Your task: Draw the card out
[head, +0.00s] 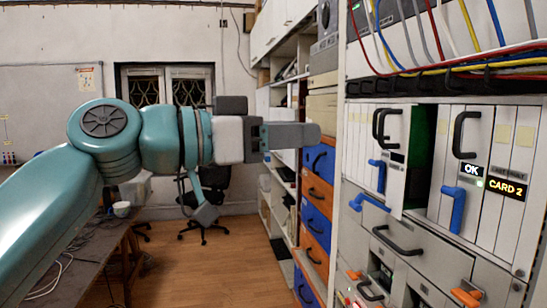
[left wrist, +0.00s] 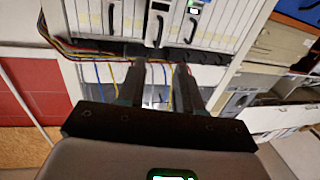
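A rack (head: 470,108) of upright pale card modules stands at the right of the head view. One card (head: 396,150) with black handles shows next to a green board face (head: 421,150), and it seems to stand forward of its neighbours; I cannot tell how far. A black handle (head: 460,135) and a blue lever (head: 453,207) are on the module to its right. Lit labels there read OK and CARD 2 (head: 506,188). My left gripper (head: 312,135) is left of the rack, apart from it. The left wrist view shows its fingers (left wrist: 160,85) apart and empty. My right gripper is not in view.
Coloured cables (head: 450,65) run across the rack above the cards. More blue levers (head: 370,203), a lower handle (head: 397,243) and orange latches (head: 467,296) stick out below. A table (head: 75,250) stands at the left, and the floor (head: 215,275) between is clear.

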